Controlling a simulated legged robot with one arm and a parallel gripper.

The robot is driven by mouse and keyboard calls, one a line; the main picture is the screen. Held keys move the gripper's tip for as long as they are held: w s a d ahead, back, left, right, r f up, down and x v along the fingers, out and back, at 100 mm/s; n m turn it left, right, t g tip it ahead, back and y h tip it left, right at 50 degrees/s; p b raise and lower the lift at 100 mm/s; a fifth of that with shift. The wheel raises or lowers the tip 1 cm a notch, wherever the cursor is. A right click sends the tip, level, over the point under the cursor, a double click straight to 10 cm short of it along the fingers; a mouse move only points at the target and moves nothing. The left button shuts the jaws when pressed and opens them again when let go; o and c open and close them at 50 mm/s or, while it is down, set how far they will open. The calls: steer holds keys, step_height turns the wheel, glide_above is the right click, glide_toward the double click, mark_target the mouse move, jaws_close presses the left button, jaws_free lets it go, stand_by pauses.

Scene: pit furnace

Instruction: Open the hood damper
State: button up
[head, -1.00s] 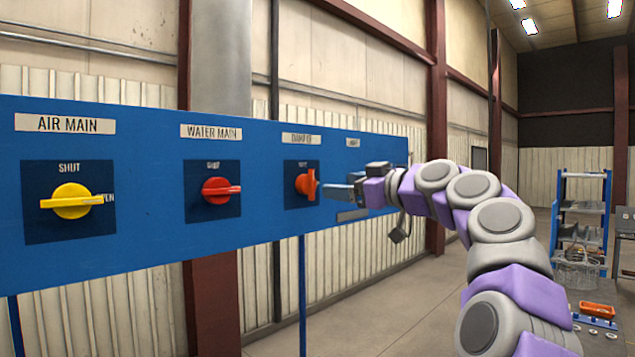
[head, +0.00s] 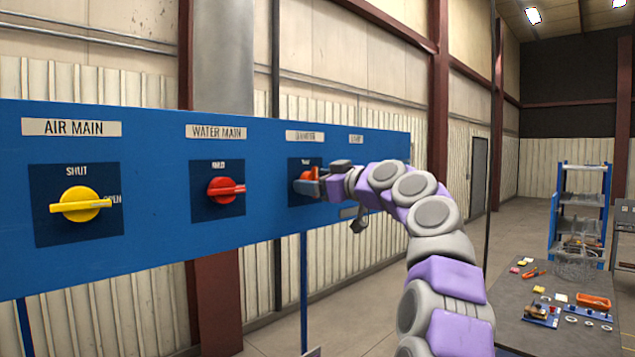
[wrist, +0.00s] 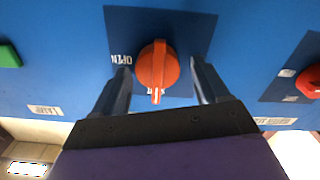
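The damper knob (head: 305,175) is orange and sits on a dark blue square plate below a label on the blue panel. In the wrist view, the knob (wrist: 158,65) has its handle upright in the picture. Its white-marked end points down over a partly covered label, and the upside-down OPEN label (wrist: 121,59) is to its left. My gripper (head: 313,187) is at the knob and hides part of it in the head view. In the wrist view, my gripper (wrist: 161,72) is open, one finger on each side of the knob, with gaps showing.
The red water main knob (head: 225,190) and yellow air main knob (head: 80,204) are on the same panel (head: 140,240), to the left. A green part (wrist: 9,56) shows at the wrist view's left edge. A table with small parts (head: 520,325) stands at the right.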

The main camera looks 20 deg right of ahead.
steer(key=shift+c, duration=1.4)
steer(key=shift+w+d, duration=0.1)
steer(key=shift+d, duration=0.1)
steer(key=c, duration=0.5)
steer(key=shift+c, duration=1.1)
steer(key=shift+a, duration=0.1)
steer(key=shift+m, duration=0.3)
steer(key=shift+d+f+m+p, duration=0.1)
steer(key=shift+d+m+p, duration=0.05)
steer(key=shift+m+p, duration=3.6)
steer(key=shift+d+f+m+p, duration=0.1)
steer(key=shift+m+p, duration=2.4)
steer(key=shift+m, duration=2.45)
steer(key=shift+f, duration=0.1)
